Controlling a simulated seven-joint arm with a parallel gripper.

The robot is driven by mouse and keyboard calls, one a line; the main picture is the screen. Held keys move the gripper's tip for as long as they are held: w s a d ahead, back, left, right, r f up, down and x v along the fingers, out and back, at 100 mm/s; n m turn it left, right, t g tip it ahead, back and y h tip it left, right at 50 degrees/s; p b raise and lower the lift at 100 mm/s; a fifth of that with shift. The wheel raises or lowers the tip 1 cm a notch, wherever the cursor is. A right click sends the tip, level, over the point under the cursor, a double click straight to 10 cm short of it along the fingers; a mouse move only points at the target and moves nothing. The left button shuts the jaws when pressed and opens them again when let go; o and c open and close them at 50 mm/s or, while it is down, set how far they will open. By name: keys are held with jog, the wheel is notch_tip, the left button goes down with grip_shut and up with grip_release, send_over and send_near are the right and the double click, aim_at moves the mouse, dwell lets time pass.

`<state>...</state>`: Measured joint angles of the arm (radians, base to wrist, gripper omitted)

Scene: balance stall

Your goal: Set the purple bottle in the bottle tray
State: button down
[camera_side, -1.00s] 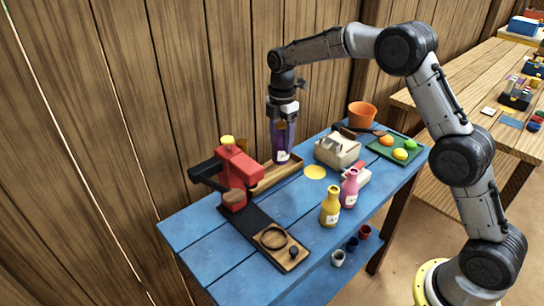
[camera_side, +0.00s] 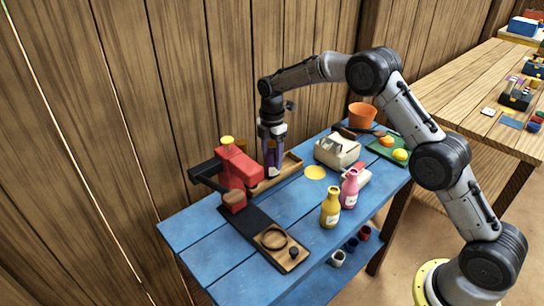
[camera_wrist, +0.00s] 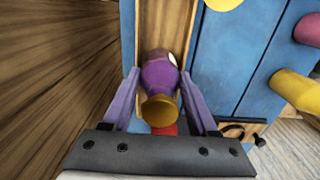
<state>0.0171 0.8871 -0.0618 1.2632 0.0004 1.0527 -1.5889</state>
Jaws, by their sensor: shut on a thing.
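The purple bottle (camera_side: 273,163) is upright between the fingers of my gripper (camera_side: 272,143), which is shut on it. The wrist view also shows the purple bottle (camera_wrist: 158,75) with its yellow cap, between the two fingers of my gripper (camera_wrist: 160,100). The wooden bottle tray (camera_side: 291,167) lies along the back of the blue table. The bottle is over or inside the tray; I cannot tell whether its base touches the tray floor. The tray floor (camera_wrist: 165,25) shows beyond the bottle in the wrist view.
A red and black device (camera_side: 238,172) stands left of the tray. A yellow bottle (camera_side: 330,208) and a pink bottle (camera_side: 349,190) stand in front. A cream box (camera_side: 337,150) is to the right, near an orange pot (camera_side: 362,115). A yellow disc (camera_side: 315,172) lies on the table.

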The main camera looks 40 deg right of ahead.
jog(key=shift+c, duration=0.9)
grip_release()
jog(key=shift+f, duration=0.15)
notch_tip(320, 180, up, 11)
jog(key=shift+f, duration=0.1)
jog(key=shift+s+r, duration=0.1)
jog(key=shift+r, duration=0.85)
jog(key=s+r+m+t, duration=0.2)
jog(key=s+r+m, duration=0.35)
jog(key=s, duration=0.45)
jog(key=s+r+m+t, duration=0.1)
jog(key=s+r+m, duration=0.3)
jog(key=s+r, duration=0.45)
jog(key=s+f+m+t, duration=0.1)
jog(key=s+f+m, duration=0.1)
jog(key=s, duration=0.5)
jog(key=s+f+m, duration=0.3)
jog(key=s, duration=0.4)
jog(key=s+a+f+m+t, duration=0.1)
jog(key=s+f+m, duration=0.1)
jog(key=s, duration=0.5)
jog(key=shift+s+f+m+t, duration=0.2)
jog(key=shift+m+t, duration=0.1)
jog(key=shift+m, duration=0.45)
